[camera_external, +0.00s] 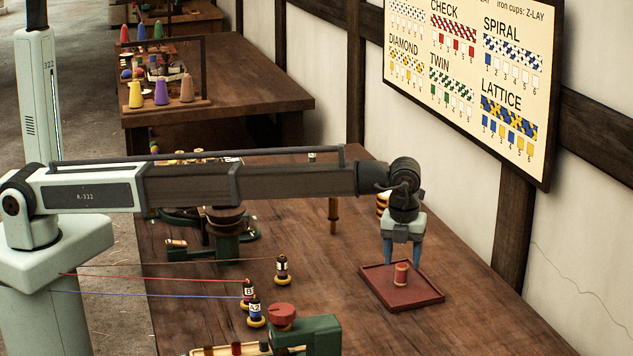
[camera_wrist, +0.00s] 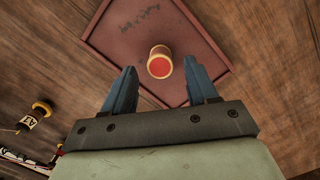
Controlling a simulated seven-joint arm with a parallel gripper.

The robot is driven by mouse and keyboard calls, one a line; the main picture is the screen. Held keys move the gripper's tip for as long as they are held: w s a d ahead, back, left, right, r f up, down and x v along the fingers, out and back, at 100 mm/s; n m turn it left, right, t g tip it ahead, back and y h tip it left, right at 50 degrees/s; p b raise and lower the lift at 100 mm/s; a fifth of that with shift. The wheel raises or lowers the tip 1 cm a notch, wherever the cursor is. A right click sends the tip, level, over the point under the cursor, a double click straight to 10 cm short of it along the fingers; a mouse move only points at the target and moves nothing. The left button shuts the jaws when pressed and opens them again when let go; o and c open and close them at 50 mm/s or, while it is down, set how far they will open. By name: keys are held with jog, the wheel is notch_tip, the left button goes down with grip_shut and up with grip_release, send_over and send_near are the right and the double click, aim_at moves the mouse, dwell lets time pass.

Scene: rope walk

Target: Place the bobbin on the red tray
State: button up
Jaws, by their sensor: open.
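The bobbin (camera_external: 401,273) is small, with a red middle and pale tan ends. It stands upright on the red tray (camera_external: 425,298), a shallow dark-red square with a low rim. In the wrist view the bobbin (camera_wrist: 160,62) shows its red top, and the tray (camera_wrist: 112,25) lies around it. My gripper (camera_external: 402,262) is over the tray. In the wrist view my gripper (camera_wrist: 160,84) has its two blue fingers spread wide, with the bobbin just beyond their tips and apart from both. Nothing is held.
Labelled black-and-gold bobbins (camera_external: 281,270) stand left of the tray, some with threads running left. A green device with a red knob (camera_external: 282,316) sits at the front. The wood table right of the tray is clear.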

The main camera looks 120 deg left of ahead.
aim_at(401, 269)
notch_tip(401, 269, up, 9)
jog(key=d, duration=0.1)
jog(key=shift+f, duration=0.15)
jog(key=shift+w, duration=0.1)
dwell(0.3)
